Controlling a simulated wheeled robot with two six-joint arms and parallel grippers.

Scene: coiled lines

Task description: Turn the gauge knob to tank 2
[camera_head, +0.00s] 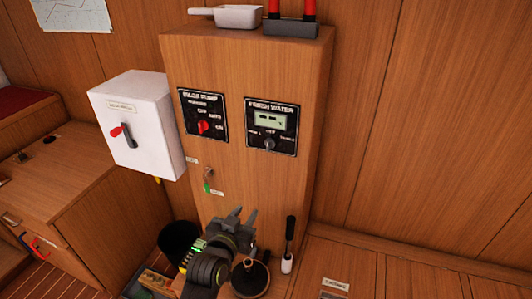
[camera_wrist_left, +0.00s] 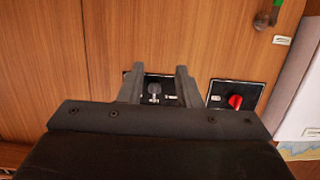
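The fresh water gauge panel (camera_head: 272,128) is a black plate with a small lit display on the front of the wooden cabinet. Its grey gauge knob (camera_head: 269,143) sits below the display, among small labels that are hard to read. I cannot tell exactly where the knob points. My left gripper (camera_head: 243,214) is open and empty, below the panel and apart from it in the head view. In the left wrist view the gauge knob (camera_wrist_left: 154,91) shows between the open fingers (camera_wrist_left: 160,85), and part of the panel is hidden behind them. My right gripper is not in view.
The bilge pump panel (camera_head: 204,115) with a red knob is left of the gauge. A white switch box (camera_head: 138,125) juts out further left. A small valve (camera_head: 208,175) sits below. A black-handled lever (camera_head: 289,245) stands at the lower right. The panel front is unobstructed.

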